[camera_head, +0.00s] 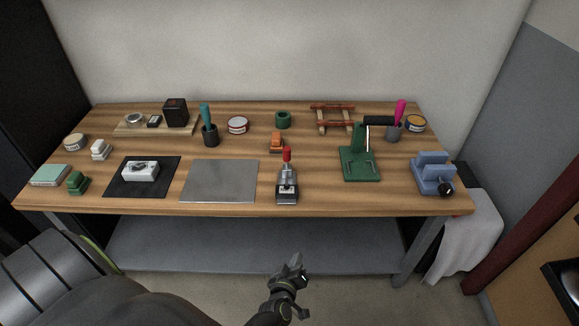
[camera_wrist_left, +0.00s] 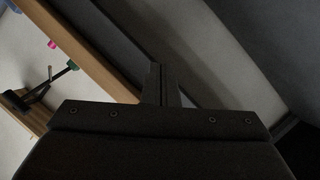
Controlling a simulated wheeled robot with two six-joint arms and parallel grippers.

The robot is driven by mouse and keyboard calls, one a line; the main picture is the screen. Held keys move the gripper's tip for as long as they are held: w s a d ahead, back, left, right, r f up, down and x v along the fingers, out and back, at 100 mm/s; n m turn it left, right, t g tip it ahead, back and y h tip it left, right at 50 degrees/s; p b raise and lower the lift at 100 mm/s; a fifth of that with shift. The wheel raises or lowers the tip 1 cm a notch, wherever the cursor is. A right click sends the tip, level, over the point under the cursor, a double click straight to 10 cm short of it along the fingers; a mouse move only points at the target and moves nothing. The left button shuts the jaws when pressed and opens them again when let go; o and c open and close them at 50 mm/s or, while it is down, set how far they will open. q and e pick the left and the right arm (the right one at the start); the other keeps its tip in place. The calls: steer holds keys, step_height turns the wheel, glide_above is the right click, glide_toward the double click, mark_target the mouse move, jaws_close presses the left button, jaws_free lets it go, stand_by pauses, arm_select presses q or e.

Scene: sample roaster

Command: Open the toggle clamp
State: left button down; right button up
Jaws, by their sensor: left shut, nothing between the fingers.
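The toggle clamp (camera_head: 287,180) stands near the front edge of the workbench, right of the middle in the head view. It has a dark base with a light front and a metal body, and its red-tipped handle (camera_head: 287,155) points up. Whether its jaw presses on anything is too small to tell. My left gripper (camera_head: 299,264) is in front of and below the bench edge, well apart from the clamp. Its fingers are together and empty, also in the left wrist view (camera_wrist_left: 160,83). The clamp cannot be made out in the wrist view. My right gripper is not in view.
A bare metal plate (camera_head: 219,181) lies left of the clamp. A green press (camera_head: 359,163) and a blue vise (camera_head: 433,175) stand to its right. An orange item (camera_head: 277,143) sits behind it. A grey lower shelf (camera_head: 200,245) spans under the bench top (camera_head: 330,203).

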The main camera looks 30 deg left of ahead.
arm_select(q)
steer(key=w+a+r+n+y, duration=0.1)
steer(key=w+r+n+y, duration=0.1)
steer(key=r+n, duration=0.3)
steer(key=w+a+r+n+y, duration=0.1)
steer(key=w+r+n+y, duration=0.1)
steer(key=r+n, duration=0.3)
steer(key=w+a+r+n+y+b, duration=0.1)
steer(key=r+n+y, duration=0.3)
steer(key=r, duration=0.6)
steer(key=shift+w+a+n+g+y, duration=0.2)
steer(key=shift+w+n+g+y, duration=0.1)
steer(key=shift+w+n, duration=0.45)
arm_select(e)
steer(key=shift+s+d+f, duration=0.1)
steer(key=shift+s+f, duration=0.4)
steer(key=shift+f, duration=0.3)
arm_select(q)
steer(key=shift+w, duration=0.1)
steer(key=shift+m, duration=0.25)
